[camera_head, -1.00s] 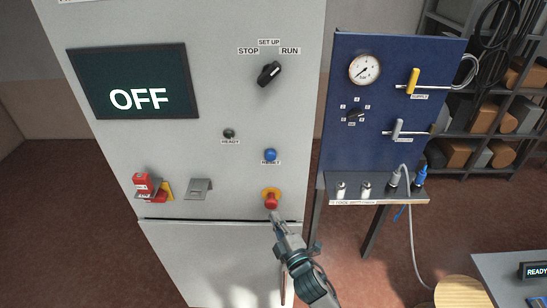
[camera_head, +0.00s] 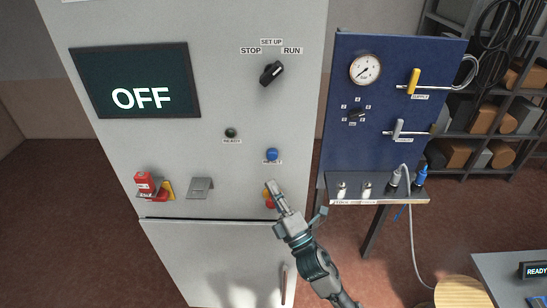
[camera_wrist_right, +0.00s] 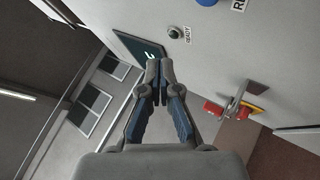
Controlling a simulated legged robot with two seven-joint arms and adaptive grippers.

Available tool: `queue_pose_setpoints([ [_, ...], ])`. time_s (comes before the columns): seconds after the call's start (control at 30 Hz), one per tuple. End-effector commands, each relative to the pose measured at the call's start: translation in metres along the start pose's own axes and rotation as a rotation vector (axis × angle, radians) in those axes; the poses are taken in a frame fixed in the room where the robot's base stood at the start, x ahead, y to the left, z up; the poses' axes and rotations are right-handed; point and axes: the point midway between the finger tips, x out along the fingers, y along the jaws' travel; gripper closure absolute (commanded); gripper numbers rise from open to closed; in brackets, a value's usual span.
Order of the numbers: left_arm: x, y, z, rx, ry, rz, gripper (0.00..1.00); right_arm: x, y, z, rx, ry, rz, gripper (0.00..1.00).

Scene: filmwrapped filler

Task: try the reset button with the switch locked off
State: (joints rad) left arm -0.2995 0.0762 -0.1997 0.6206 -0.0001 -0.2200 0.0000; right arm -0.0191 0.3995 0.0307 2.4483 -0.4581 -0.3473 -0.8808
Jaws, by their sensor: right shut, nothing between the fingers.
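The blue reset button (camera_head: 272,154) sits on the grey cabinet front; it also shows, cut off, at the top of the right wrist view (camera_wrist_right: 207,2). My right gripper (camera_head: 274,185) is shut and empty, with its tips just below the reset button and apart from it in the picture. The shut fingers also show in the wrist view (camera_wrist_right: 159,68). A red padlock (camera_head: 145,180) hangs at the red and yellow switch (camera_head: 166,190) at lower left. The screen (camera_head: 136,82) reads OFF. My left gripper is out of view.
A red button on a yellow base (camera_head: 268,203) is partly hidden behind my right gripper. A black selector knob (camera_head: 271,73) and a dark ready lamp (camera_head: 231,133) are higher up. A blue panel (camera_head: 345,140) with gauge and valves stands right of the cabinet.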

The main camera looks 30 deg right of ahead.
Motion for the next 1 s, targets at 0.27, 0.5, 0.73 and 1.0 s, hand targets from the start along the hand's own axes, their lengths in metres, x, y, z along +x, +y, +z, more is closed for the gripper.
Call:
queue_pose_setpoints([
  [0.27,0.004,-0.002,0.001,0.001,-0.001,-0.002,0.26,0.025,-0.019,0.02,-0.001,-0.001,0.0,1.0],
  [0.5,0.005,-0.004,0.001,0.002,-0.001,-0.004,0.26,0.046,-0.034,0.036,0.002,-0.002,0.0,1.0],
  [0.73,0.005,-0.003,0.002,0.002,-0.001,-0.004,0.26,0.056,-0.041,0.043,0.002,-0.002,-0.001,1.0],
  [1.0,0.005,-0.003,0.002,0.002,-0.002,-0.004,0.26,0.057,-0.041,0.042,0.001,-0.001,0.0,1.0],
])
